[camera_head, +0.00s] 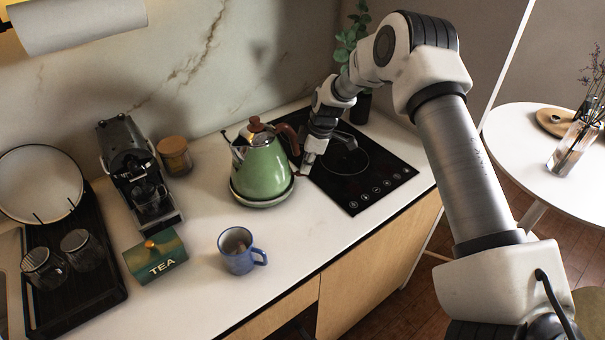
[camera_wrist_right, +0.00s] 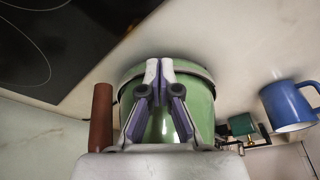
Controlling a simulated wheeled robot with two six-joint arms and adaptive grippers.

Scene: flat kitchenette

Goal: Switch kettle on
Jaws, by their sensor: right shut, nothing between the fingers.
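The green kettle (camera_head: 263,168) with a brown handle and lid knob stands upright on its round base (camera_head: 262,199) on the counter. My right gripper (camera_head: 306,170) is just right of the kettle, low beside the base and handle side. In the right wrist view the green kettle (camera_wrist_right: 200,105) fills the middle, with its brown handle (camera_wrist_right: 102,115) at left. The fingers of my right gripper (camera_wrist_right: 160,66) are shut together with nothing between them, in front of the kettle and near its base rim. I cannot tell if they touch. The kettle's switch is not clearly visible. My left gripper is not in view.
A black cooktop (camera_head: 362,165) lies right of the kettle. A blue mug (camera_head: 236,252), a green TEA box (camera_head: 155,257), a coffee machine (camera_head: 134,165) and a lidded jar (camera_head: 174,157) stand to the left.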

